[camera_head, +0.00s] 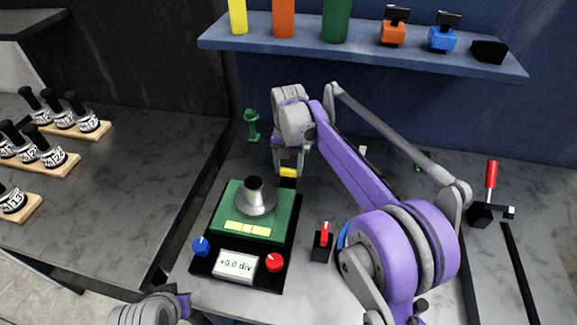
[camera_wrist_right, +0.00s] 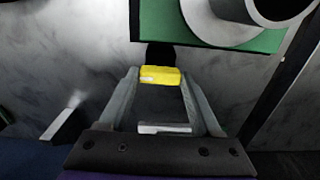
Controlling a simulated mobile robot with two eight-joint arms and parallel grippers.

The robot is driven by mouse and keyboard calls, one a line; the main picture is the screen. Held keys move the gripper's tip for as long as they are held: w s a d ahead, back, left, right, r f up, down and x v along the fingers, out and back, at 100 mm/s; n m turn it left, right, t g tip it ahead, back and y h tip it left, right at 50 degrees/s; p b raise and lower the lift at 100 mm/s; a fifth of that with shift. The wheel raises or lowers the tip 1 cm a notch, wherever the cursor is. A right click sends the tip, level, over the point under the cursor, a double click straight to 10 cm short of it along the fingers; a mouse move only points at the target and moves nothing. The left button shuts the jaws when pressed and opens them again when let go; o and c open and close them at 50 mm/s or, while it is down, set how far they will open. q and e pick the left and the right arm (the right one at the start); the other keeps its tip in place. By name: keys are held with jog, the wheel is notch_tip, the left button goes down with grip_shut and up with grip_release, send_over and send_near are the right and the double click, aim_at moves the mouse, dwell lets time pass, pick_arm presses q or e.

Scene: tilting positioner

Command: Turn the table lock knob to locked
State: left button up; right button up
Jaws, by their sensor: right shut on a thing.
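The tilting positioner has a green table (camera_head: 230,206) on a black base (camera_head: 282,247), with a grey round fitting (camera_head: 257,201) on top. A yellow knob (camera_head: 288,173) sits at the back right edge of the table; I take it as the lock knob. My right gripper (camera_head: 289,163) reaches down from behind and is shut on it. In the right wrist view the yellow knob (camera_wrist_right: 160,76) lies between the fingertips, beside the green table (camera_wrist_right: 166,22). No lock marking can be read. My left arm shows at the bottom edge, without visible fingers.
The base carries a blue knob (camera_head: 201,246), a red knob (camera_head: 274,262) and a display (camera_head: 236,264) reading about +0.0 div. A red-handled switch (camera_head: 323,242) stands to the right. A shelf (camera_head: 365,48) with coloured items hangs behind. Wooden racks (camera_head: 50,164) stand on the left bench.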

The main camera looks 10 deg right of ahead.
aim_at(289, 169)
jog(key=o, duration=1.4)
pick_arm(q)
jog(key=shift+w+r+p, duration=0.25)
jog(key=shift+r+p, duration=0.15)
jog(key=shift+r, duration=0.25)
pick_arm(e)
notch_tip(289, 169, up, 11)
jog(key=shift+f, duration=0.1)
